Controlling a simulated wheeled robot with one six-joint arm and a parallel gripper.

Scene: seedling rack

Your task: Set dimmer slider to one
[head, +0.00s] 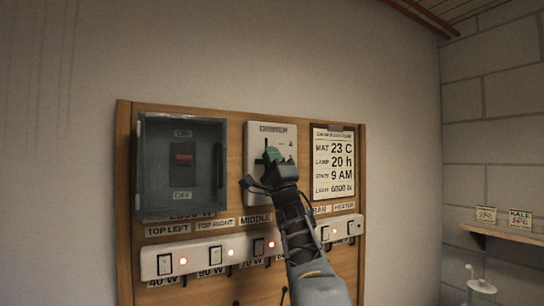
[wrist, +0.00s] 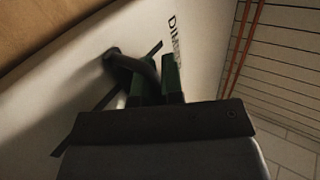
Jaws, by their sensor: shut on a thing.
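The dimmer (head: 283,132) is a white plate with a dark slot, on the wooden board in the head view. My gripper (head: 268,178) is at the dimmer, shut on the knob from below and in front, hiding the lower slot and some scale marks. In the wrist view, the dark slot (wrist: 88,122) runs diagonally across the white plate (wrist: 60,85), and my green-tipped fingers (wrist: 158,78) are at a dark curved handle (wrist: 122,60). The exact scale setting is not readable.
A grey switch box (head: 182,165) with a dark red switch is left of the dimmer. A notice (head: 334,165) hangs to the right. A white power strip (head: 205,253) with several lit switches runs below, behind my arm. A shelf (head: 500,233) is at far right.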

